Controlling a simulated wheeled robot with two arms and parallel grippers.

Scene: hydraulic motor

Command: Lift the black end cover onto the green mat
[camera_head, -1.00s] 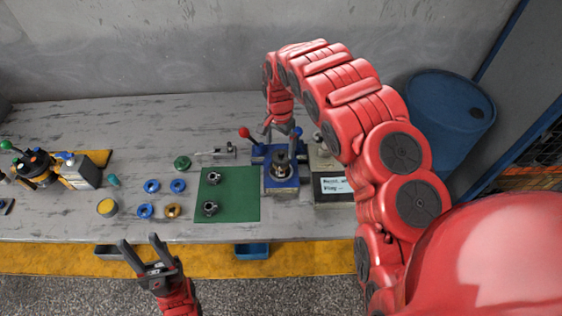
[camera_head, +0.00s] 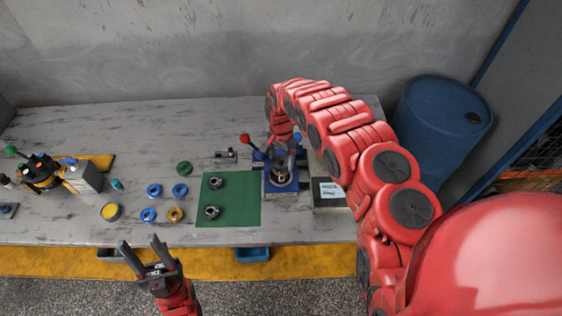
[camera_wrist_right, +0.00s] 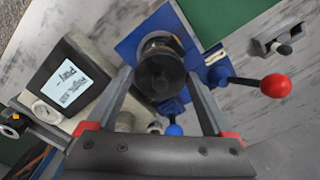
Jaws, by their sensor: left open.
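The black end cover (camera_wrist_right: 160,76) looks like a dark round part seated in the blue vise-like fixture (camera_head: 282,189). In the right wrist view it lies between the two fingers of my right gripper (camera_wrist_right: 158,88), with a gap showing on each side. My right gripper is open and comes down from above over the fixture; in the head view its fingers partly hide the cover. The green mat (camera_head: 243,205) lies just left of the fixture. My left gripper (camera_head: 138,243) is open and empty in front of the table's front edge.
Two dark ring-shaped parts (camera_head: 215,183) lie on the mat's left side; its right side is bare. The fixture has red-knobbed (camera_wrist_right: 275,86) and blue-knobbed levers. A display box (camera_head: 329,194) stands right of it. Blue rings (camera_head: 154,190) lie left of the mat.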

